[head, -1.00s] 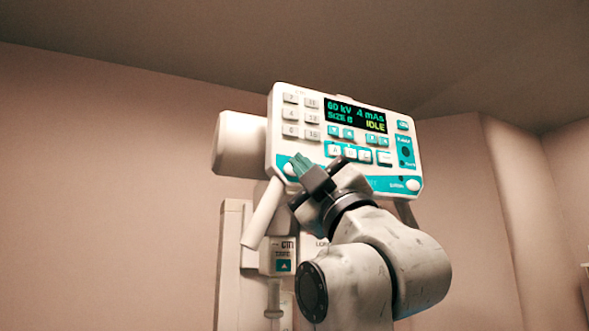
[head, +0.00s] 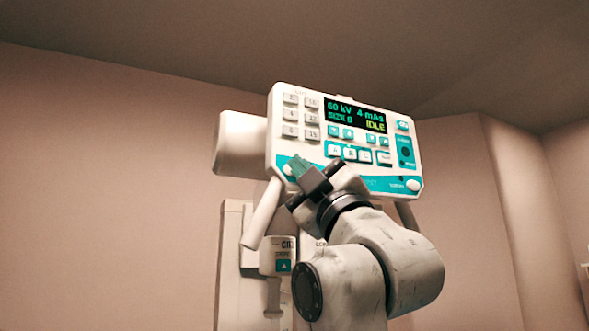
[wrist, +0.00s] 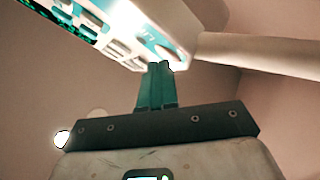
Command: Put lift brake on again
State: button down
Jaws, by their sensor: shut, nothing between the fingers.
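The white and teal control panel (head: 295,150) of the X-ray unit fills the middle of the head view. Its display reads 60 kV, 4 mAs, SIZE 8 and IDLE. A round white knob (head: 290,169) sits at its lower left corner, and a second one (head: 413,185) at its lower right. My gripper (head: 300,165) is shut and empty, its teal fingers close to the lower left knob. In the wrist view the shut fingers (wrist: 158,75) point at the panel's lower edge (wrist: 135,62). A bright round knob (wrist: 178,65) shows just beyond the tips. I cannot tell whether they touch it.
Behind the panel is a white cylindrical housing (head: 240,143). A white handle bar (head: 262,214) slants down at the left, and a pale column (head: 232,260) stands below. A small box with a teal label (head: 283,266) hangs there. The left side is open.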

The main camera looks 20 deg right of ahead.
jog(key=shift+s, duration=0.8)
jog(key=s+b, duration=0.1)
jog(key=s, duration=0.4)
dwell(0.5)
jog(key=shift+f, duration=0.1)
dwell(0.8)
